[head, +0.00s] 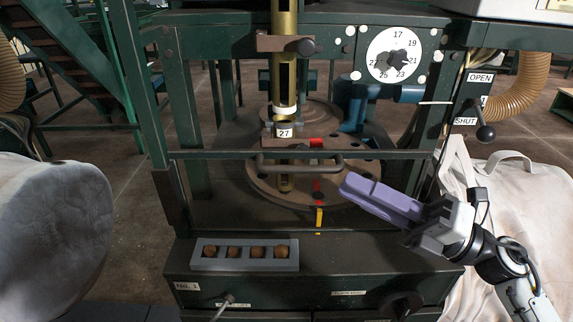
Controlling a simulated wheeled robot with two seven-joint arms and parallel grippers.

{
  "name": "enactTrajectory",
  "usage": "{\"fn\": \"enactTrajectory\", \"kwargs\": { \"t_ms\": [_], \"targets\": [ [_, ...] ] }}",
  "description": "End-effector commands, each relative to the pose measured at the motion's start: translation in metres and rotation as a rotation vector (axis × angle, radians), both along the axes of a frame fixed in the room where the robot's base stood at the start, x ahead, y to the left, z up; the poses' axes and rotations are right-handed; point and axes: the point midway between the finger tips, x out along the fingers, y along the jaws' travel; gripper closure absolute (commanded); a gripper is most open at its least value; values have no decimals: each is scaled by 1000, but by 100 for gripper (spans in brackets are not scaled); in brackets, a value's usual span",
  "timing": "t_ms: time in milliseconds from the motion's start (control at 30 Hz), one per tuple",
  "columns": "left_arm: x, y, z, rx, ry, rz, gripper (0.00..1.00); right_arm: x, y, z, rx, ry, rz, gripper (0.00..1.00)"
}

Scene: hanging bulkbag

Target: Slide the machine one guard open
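Machine one is the dark green press labelled "No. 1" (187,286), in the middle of the head view. A dark horizontal rail (220,155) crosses its front, with a grey bar handle (300,168) just below. I take these to be the guard; its panel is hard to make out. My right gripper (345,184), with purple fingers, reaches in from the right. Its tips are just right of and below the handle's right end, seemingly apart from it. No gap shows between the fingers. My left gripper is out of view.
Behind the rail are a brown round table (270,190) and a brass column (285,60). A grey tray (240,263) with several brown balls sits on the front ledge. A lever (486,133) stands by OPEN and SHUT signs at right. Pale bags (45,230) flank the machine.

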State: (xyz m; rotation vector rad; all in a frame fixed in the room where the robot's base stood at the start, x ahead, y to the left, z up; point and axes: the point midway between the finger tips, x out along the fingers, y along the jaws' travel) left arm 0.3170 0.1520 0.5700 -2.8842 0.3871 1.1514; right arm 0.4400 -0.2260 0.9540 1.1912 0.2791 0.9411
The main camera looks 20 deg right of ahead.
Motion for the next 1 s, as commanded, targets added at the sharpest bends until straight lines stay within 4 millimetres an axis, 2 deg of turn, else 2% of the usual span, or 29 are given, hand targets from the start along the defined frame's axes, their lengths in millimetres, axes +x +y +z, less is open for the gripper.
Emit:
{"fn": "enactTrajectory", "kwargs": {
  "t_ms": [100, 233, 700, 1000],
  "targets": [
    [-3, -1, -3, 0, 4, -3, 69, -5, 4, -1, -111, -55, 31, 82],
    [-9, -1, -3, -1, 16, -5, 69, -2, 12, 2, -139, -69, 40, 82],
    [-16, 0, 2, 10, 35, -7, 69, 43, 75, 19, -131, -66, 38, 82],
    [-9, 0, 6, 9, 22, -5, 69, 51, 87, 20, -132, -63, 38, 82]
  ]
}}
